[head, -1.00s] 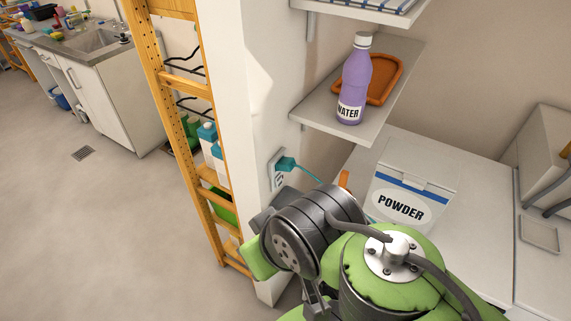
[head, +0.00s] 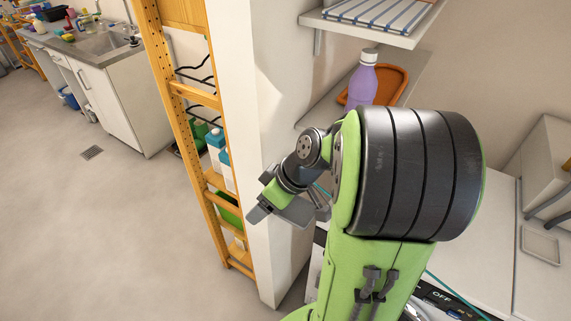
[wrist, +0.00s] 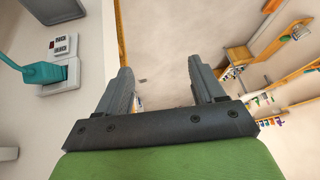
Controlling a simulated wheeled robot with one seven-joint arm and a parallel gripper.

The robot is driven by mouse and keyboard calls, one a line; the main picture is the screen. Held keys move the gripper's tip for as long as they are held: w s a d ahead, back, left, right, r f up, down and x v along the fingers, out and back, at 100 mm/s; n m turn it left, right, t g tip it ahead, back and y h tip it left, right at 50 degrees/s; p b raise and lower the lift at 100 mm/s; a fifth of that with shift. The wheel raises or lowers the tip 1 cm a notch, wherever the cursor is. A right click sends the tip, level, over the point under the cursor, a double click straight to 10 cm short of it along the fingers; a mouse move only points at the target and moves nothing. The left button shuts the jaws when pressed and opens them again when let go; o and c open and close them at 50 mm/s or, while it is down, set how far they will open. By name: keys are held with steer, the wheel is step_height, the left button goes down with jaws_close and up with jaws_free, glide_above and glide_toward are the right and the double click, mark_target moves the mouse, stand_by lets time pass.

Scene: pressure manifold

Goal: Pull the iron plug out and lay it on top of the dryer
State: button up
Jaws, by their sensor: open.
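The teal plug (wrist: 40,72) sits in a white wall socket (wrist: 65,42) at the left of the wrist view, with its cord end leaving the picture on the left. In the head view my arm hides the plug. My gripper (wrist: 160,75) is open, with nothing between its fingers. It is apart from the plug, which lies to the left of the fingers. In the head view my gripper (head: 262,207) is in front of the white wall post. A white appliance top (head: 490,220), perhaps the dryer's, shows at the right, partly behind my arm.
A purple bottle (head: 362,82) and an orange tray (head: 395,82) stand on a shelf above the appliance. A wooden rack (head: 190,135) stands left of the wall post. The floor (head: 90,215) at left is open.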

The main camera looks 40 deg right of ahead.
steer(key=d+f+t+p, duration=0.2)
steer(key=d+t, duration=0.6)
steer(key=d, duration=0.9)
steer(key=shift+s+d+f+m+y, duration=0.2)
steer(key=shift+d+f+m+y, duration=0.15)
steer(key=shift+f, duration=0.35)
steer(key=b+x, duration=0.2)
steer(key=x, duration=0.7)
steer(key=shift+w+a+f, duration=0.1)
steer(key=shift+b, duration=1.1)
